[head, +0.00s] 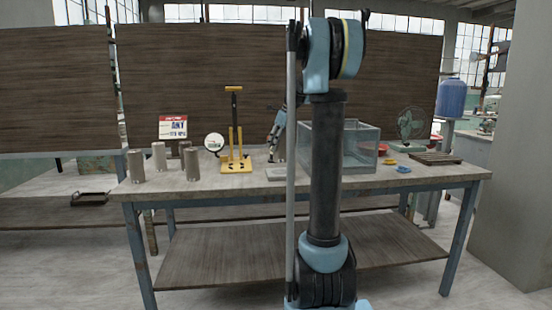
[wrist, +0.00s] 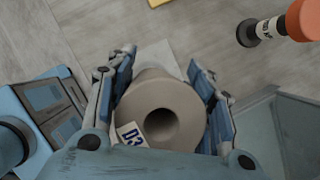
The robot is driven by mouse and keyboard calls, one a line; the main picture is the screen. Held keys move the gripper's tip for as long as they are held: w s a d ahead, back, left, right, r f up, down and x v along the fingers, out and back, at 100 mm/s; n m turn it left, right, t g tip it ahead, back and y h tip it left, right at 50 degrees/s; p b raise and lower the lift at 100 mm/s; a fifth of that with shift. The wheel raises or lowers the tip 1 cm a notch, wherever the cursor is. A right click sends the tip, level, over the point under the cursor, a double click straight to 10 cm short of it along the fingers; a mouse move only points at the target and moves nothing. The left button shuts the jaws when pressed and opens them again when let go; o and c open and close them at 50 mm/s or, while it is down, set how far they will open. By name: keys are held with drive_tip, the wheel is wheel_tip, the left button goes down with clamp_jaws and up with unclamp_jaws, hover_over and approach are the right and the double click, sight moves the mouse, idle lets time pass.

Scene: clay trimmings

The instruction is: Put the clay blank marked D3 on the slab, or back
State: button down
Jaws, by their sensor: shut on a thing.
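The clay blank marked D3 (wrist: 180,95) is a grey-brown hollow cylinder with a white D3 tag on its rim in the wrist view. My gripper (wrist: 160,100) is shut on it, one finger on each side. In the head view my gripper (head: 277,135) is above the table's middle, with the blank (head: 281,151) upright and partly hidden by my arm. The pale slab (head: 278,172) lies flat at or just in front of the blank's foot, its right part behind my arm. I cannot tell whether the blank touches the slab or the table.
Several other clay blanks (head: 136,166) stand at the table's left, near a card reading ANY (head: 173,128). A yellow upright tool (head: 236,166) and a round white dial (head: 214,142) are left of my gripper.

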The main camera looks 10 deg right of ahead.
sight(276, 153)
drive_tip(key=shift+f, duration=2.45)
drive_tip(key=c, duration=0.7)
unclamp_jaws()
drive_tip(key=shift+c, duration=0.2)
